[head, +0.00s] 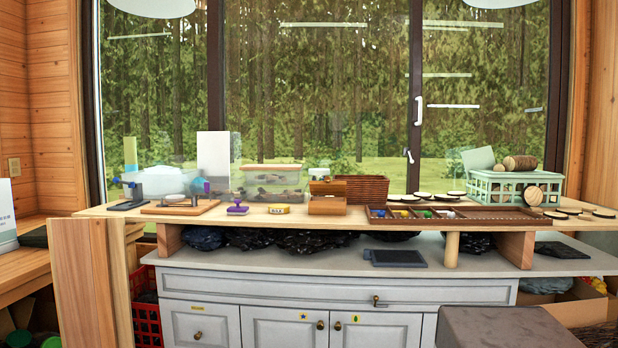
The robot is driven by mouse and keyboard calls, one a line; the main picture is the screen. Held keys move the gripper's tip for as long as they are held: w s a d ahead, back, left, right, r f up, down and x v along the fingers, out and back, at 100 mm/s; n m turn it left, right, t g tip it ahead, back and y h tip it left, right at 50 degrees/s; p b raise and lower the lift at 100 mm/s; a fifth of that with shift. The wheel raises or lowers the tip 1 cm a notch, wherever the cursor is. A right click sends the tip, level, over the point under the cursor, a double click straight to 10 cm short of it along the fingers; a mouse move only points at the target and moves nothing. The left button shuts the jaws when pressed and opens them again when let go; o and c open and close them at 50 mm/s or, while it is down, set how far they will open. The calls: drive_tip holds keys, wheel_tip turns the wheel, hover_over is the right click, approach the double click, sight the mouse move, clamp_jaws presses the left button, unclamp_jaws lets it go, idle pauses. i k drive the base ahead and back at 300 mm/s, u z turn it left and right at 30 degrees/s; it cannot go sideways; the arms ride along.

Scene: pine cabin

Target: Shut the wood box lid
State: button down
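A small wooden box (327,206) stands on the long wooden bench top, a little right of the picture's middle. Its lid (327,187) appears raised at the back, with its face toward me and a dark gap between it and the box. The inside of the box is too small to make out. My gripper is not in view.
A brown wicker basket (362,189) stands close behind the box on the right. A clear bin (270,182) is behind left. A yellow tin (279,209) and purple stamp (237,208) lie left. A compartment tray (452,219) lies right. Grey drawers (340,285) are below.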

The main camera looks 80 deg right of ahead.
sight(327, 187)
drive_tip(key=u, duration=0.2)
drive_tip(key=k, duration=1.95)
drive_tip(key=z, duration=1.4)
drive_tip(key=i, duration=0.25)
drive_tip(key=u, duration=0.5)
